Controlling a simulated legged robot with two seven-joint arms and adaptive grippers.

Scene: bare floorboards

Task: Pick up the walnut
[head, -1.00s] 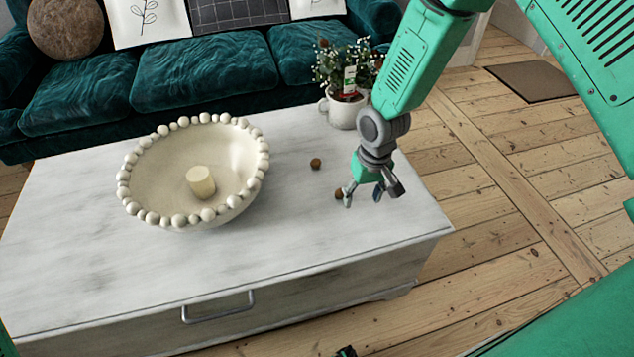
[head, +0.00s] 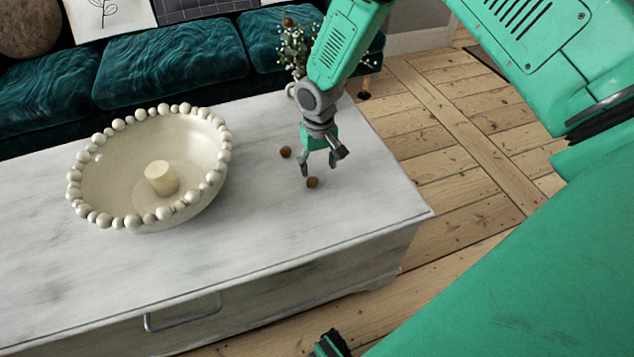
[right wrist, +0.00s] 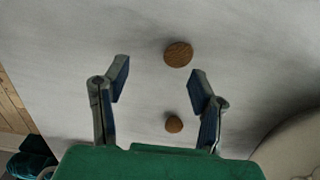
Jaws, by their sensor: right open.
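Two small brown walnuts lie on the pale tabletop. The nearer walnut (head: 312,182) shows just below my right gripper (head: 319,168) in the head view. The farther walnut (head: 286,152) lies to the left of the fingers. In the right wrist view, the right gripper (right wrist: 160,70) is open and empty, fingers spread. There one walnut (right wrist: 178,53) sits just beyond the fingertips, right of their middle. The other walnut (right wrist: 173,124) shows lower, between the fingers as seen by the camera. The fingers' height above the table is hard to tell.
A cream beaded bowl (head: 205,190) holding a candle (head: 161,178) stands on the table (head: 250,235), left of the walnuts. A potted plant (head: 296,50) is partly hidden behind my right arm. A teal sofa (head: 170,65) stands behind. The tabletop's right edge is close.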

